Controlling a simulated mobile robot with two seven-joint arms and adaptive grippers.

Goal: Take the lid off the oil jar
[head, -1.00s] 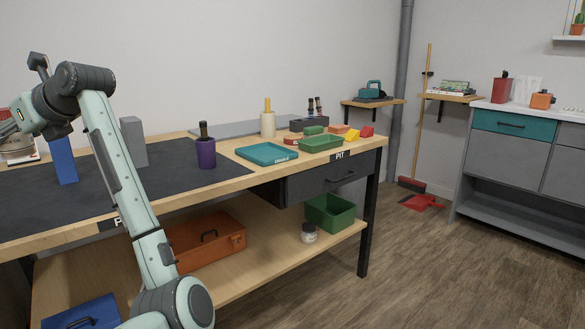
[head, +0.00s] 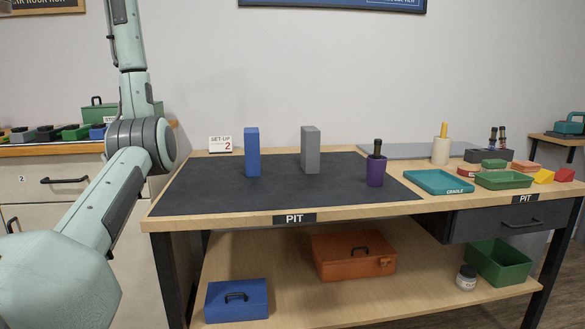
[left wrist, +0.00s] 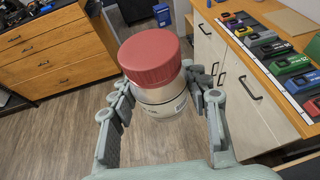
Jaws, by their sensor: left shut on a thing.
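A jar (left wrist: 163,107) with a pale body and a wide, ribbed red lid (left wrist: 150,56) is in the left wrist view. The lid sits on the jar. My left gripper (left wrist: 163,94) is shut on the jar's body below the lid, a finger on each side. The jar's label is too small to read. In the head view my left arm rises along the left side, with its gripper out of frame. My right gripper is in neither view.
The pit workbench (head: 270,215) has a dark mat with blue and grey blocks and a purple cup (head: 376,172). A small white jar (head: 466,277) stands on its lower shelf.

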